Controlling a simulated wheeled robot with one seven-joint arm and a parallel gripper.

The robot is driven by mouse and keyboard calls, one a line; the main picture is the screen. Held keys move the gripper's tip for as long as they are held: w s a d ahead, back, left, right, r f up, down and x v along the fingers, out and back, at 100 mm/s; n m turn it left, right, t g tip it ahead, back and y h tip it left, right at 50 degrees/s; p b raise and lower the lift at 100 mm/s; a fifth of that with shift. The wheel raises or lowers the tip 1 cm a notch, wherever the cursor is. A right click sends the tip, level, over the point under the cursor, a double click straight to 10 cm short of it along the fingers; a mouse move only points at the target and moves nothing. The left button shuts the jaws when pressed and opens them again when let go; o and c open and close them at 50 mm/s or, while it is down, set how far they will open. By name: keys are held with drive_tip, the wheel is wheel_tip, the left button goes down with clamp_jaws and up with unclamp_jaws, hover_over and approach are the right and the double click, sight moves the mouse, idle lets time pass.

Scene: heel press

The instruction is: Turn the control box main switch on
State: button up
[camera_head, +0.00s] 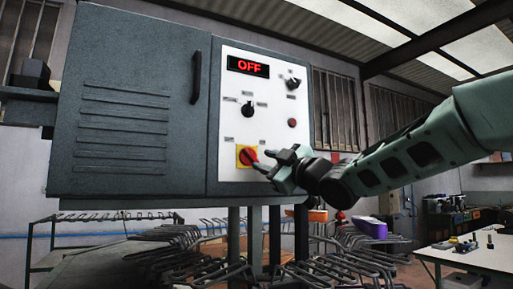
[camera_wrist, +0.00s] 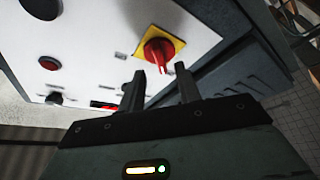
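The control box (camera_head: 140,105) is a dark grey cabinet with a white panel. Its display (camera_head: 248,66) reads OFF in red. The main switch (camera_head: 249,156) is a red rotary knob on a yellow square, low on the panel; in the wrist view the red knob (camera_wrist: 157,50) shows just beyond my fingertips. My gripper (camera_head: 268,165) is at the right of the switch in the head view. In the wrist view my gripper (camera_wrist: 162,75) is open, with a clear gap between its fingers and nothing held. Whether a fingertip touches the knob I cannot tell.
Two black knobs (camera_head: 247,109) (camera_head: 292,84) and a red button (camera_head: 292,122) are on the same panel. A door handle (camera_head: 196,77) stands out at left. Metal racks (camera_head: 190,255) fill the space below the box. A white table (camera_head: 470,257) is at right.

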sight(253, 157)
drive_tip(key=shift+p+x, duration=0.85)
drive_tip(key=shift+x, duration=1.2)
drive_tip(key=shift+c, duration=0.3)
clamp_jaws()
